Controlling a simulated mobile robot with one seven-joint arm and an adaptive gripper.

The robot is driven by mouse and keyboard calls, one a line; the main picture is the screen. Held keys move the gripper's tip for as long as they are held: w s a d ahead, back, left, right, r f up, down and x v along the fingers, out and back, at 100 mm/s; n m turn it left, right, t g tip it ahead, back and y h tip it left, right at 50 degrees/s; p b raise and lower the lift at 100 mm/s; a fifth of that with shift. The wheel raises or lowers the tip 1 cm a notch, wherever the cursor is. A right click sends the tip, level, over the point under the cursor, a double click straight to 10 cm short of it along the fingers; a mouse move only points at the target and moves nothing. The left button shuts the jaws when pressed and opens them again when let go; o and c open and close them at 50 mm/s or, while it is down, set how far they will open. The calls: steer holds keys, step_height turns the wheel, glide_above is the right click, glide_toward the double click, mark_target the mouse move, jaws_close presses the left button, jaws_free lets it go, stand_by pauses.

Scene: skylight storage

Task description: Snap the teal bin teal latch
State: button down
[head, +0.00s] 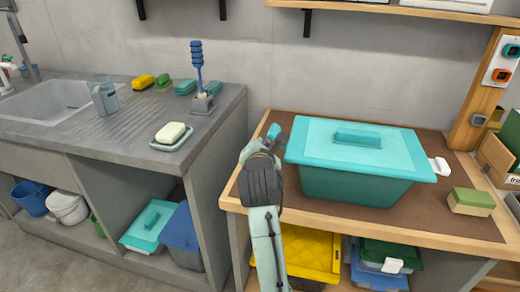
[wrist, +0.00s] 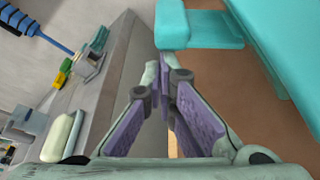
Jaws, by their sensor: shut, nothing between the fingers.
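The teal bin (head: 355,186) stands on the brown-topped wooden bench with its lighter teal lid (head: 310,150) on. The teal latch (head: 273,131) sticks out from the bin's left side. In the wrist view the teal latch (wrist: 215,30) juts from the lid edge at the top, its outer end standing away from the bin. My gripper (wrist: 160,65) is shut and empty, with its fingertips just below the latch's outer end in that view. I cannot tell whether they touch. In the head view my wrist hides most of the fingers.
A white latch (head: 439,167) sticks out on the bin's right side. A green and tan sponge (head: 470,202) lies to the bench's right. The sink counter (head: 110,125), with a soap dish (head: 171,138) and brush (head: 197,65), is left, across a gap.

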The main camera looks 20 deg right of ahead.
mark_target(270, 132)
steer(key=r+m, duration=0.1)
steer(key=s+d+r+m+t, duration=0.1)
steer(key=shift+d+r+y+b, duration=0.3)
steer(key=shift+r+b, duration=0.05)
steer(key=shift+b, duration=0.05)
steer(key=shift+s+d+r, duration=0.2)
steer(key=shift+d+r, duration=0.1)
steer(key=shift+r, duration=0.05)
steer(key=shift+s+d+r+m+t+b, duration=0.2)
steer(key=shift+d+m+t+b, duration=0.15)
steer(key=shift+m, duration=0.25)
steer(key=shift+s+d+r+m+t+b, duration=0.2)
steer(key=shift+m+b, duration=0.2)
steer(key=shift+m, duration=0.2)
